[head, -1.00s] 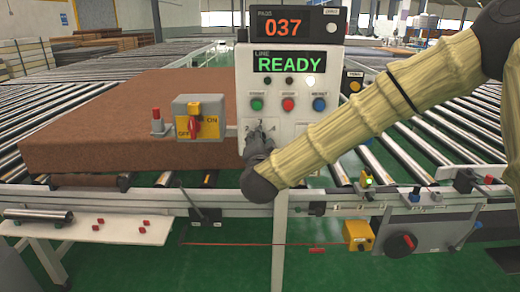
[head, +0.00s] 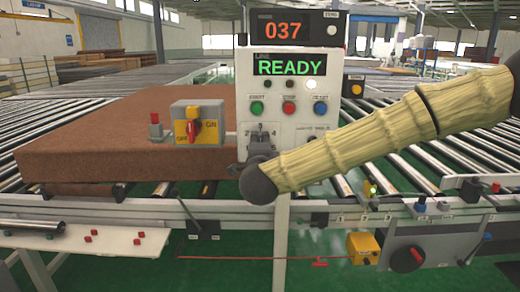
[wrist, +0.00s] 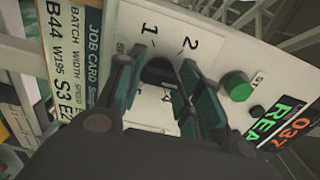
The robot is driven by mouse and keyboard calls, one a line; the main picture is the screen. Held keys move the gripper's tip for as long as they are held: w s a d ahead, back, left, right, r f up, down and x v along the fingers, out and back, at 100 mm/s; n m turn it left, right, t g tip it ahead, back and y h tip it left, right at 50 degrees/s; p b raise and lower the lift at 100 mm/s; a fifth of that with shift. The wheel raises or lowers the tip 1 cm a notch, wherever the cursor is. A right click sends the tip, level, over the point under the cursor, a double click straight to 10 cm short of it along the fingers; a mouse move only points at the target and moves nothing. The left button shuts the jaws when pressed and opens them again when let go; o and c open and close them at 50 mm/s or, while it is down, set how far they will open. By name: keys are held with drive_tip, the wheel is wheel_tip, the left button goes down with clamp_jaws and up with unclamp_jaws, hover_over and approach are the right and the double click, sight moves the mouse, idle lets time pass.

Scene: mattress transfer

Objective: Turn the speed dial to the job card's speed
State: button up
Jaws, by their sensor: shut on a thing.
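My gripper (wrist: 160,84) is shut on the dial, one finger on each side. The dial's pointer is hidden, so its setting cannot be told.
The control panel (head: 300,104) reads READY below a 037 counter (head: 282,30), with green, red and blue buttons.

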idle(0.4)
drive_tip(key=o, duration=1)
drive_tip(key=shift+d, duration=0.15)
drive_tip(key=s, duration=1.2)
